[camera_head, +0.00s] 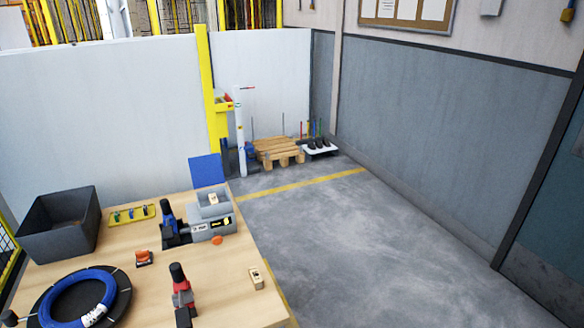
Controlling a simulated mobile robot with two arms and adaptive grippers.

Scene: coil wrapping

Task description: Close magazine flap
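No magazine flap can be made out with certainty. A small tan piece sits in that box. Which part of the machine, if any, is the flap is too small to tell. Neither of my grippers shows in the head view.
A blue coil (63,307) lies on a black round plate at front left. The wooden table (222,285) also bears a dark bin (59,226), a yellow tray (131,215), a blue-black tool (168,218) and a red-black tool (181,288). Open floor (340,235) lies right.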

